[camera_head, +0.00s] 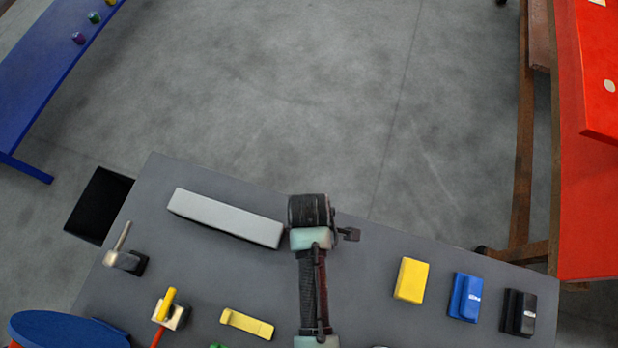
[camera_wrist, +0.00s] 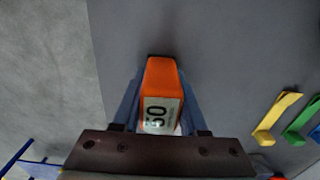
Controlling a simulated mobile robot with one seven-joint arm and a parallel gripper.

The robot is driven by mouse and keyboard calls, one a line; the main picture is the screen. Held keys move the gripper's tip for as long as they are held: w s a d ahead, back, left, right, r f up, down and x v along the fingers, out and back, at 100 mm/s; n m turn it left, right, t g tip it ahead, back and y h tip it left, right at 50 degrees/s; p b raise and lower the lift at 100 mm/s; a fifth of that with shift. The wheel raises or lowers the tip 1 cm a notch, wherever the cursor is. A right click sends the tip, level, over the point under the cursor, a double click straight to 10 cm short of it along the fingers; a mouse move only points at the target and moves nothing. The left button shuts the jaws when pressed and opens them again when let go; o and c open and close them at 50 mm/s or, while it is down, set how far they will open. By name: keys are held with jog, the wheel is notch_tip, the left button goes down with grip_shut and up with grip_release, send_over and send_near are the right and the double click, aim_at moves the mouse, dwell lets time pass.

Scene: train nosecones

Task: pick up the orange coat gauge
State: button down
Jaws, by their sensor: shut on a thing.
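The orange coat gauge (camera_wrist: 158,76) shows in the wrist view, an orange block with a white label reading 50. My gripper (camera_wrist: 158,100) has its two blue fingers on either side of it and is shut on it. Grey table surface lies behind the gauge; I cannot tell whether the gauge touches it. In the head view my arm's end hangs over the grey table, and the gauge and fingers are hidden there.
On the grey table (camera_head: 190,275) are a long light grey bar (camera_head: 225,217), a yellow block (camera_head: 411,280), a blue block (camera_head: 465,297), a black block (camera_head: 518,312) and a yellow strip (camera_head: 246,323). Yellow and green pieces also show in the wrist view (camera_wrist: 275,118).

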jog(key=shift+r, duration=0.1)
notch_tip(320, 180, up, 10)
jog(key=shift+w+r+b, duration=0.1)
jog(key=shift+b, duration=0.25)
notch_tip(320, 180, down, 10)
jog(key=shift+f+p, duration=0.1)
jog(key=shift+p, duration=0.35)
jog(key=shift+f, duration=0.1)
jog(key=shift+c, duration=2.2)
grip_release()
